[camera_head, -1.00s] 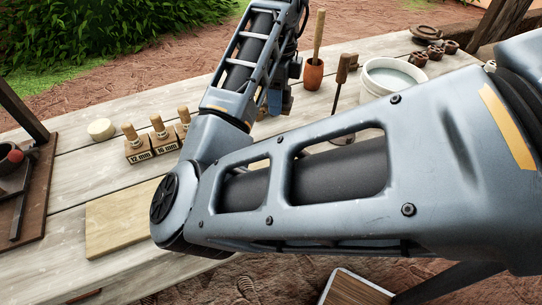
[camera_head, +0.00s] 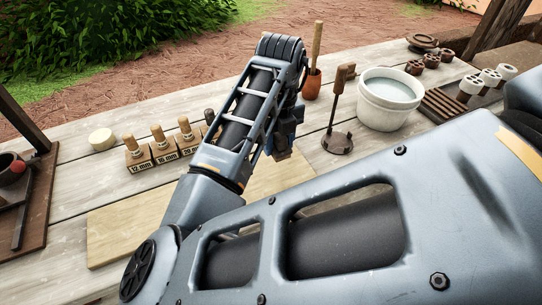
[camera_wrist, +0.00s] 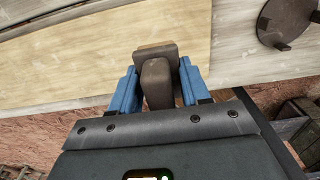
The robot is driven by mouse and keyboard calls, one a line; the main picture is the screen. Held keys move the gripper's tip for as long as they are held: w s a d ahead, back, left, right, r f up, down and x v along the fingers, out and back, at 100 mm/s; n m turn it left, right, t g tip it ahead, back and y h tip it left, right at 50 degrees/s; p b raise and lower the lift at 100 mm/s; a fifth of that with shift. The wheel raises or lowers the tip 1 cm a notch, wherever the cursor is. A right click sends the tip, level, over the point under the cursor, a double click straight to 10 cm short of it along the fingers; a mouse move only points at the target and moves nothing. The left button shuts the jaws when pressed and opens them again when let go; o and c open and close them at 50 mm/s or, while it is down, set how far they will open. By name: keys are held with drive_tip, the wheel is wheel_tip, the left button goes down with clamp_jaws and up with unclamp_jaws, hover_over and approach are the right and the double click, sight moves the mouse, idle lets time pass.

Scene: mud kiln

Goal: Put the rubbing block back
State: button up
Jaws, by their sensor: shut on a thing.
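My gripper (camera_wrist: 157,68) is shut on a brown-grey block with a rounded raised grip, which I take as the rubbing block (camera_wrist: 155,84). Its two blue fingers lie on either side of the grip. In the wrist view the block is over the edge of the pale wooden board (camera_wrist: 70,62); I cannot tell whether it touches.
Wooden blocks with pegs marked 12, 16 and 20 mm (camera_head: 164,154) stand left of my forearm, beside a pale round piece (camera_head: 102,139). To the right are a round-based iron tool (camera_head: 337,144), a white water tub (camera_head: 390,102), a clay cup (camera_head: 312,86) and a slatted rack (camera_head: 455,104).

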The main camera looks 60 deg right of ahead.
sight(271, 168)
drive_tip(key=shift+w+a+f, duration=0.5)
drive_tip(key=shift+a+f, duration=0.15)
drive_tip(key=shift+a, duration=0.1)
drive_tip(key=shift+f+p, duration=0.35)
drive_tip(key=shift+f, duration=1.55)
drive_tip(key=shift+f, duration=0.2)
drive_tip(key=o, duration=1.1)
drive_tip(key=shift+r, duration=0.1)
wheel_tip(271, 168, up, 12)
drive_tip(key=shift+r+b, duration=0.1)
drive_tip(key=shift+b, duration=0.4)
